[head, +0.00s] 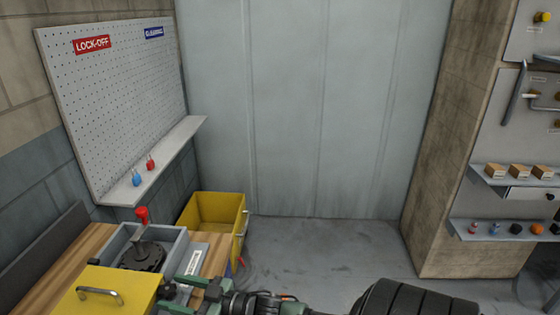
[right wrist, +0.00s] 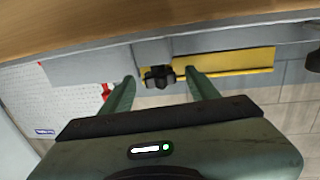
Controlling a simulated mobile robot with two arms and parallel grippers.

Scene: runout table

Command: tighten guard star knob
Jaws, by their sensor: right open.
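The yellow guard (head: 105,290) with a metal handle lies at the lower left of the head view, and its yellow panel (right wrist: 235,60) crosses the right wrist view. A dark star knob (right wrist: 158,77) sits on a grey mount beside that panel. My right gripper (head: 187,292) is at the guard's right side in the head view. In the right wrist view its two green fingers (right wrist: 163,88) are open, with the knob between their tips and a visible gap on each side. The knob cannot be made out in the head view. My left gripper is out of view.
A grey housing (head: 176,245) with dark machinery and a red-topped lever (head: 142,217) stands behind the guard. A yellow bin (head: 213,212) is beyond it. A pegboard shelf (head: 165,160) holds blue and red items. Floor is free in the middle.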

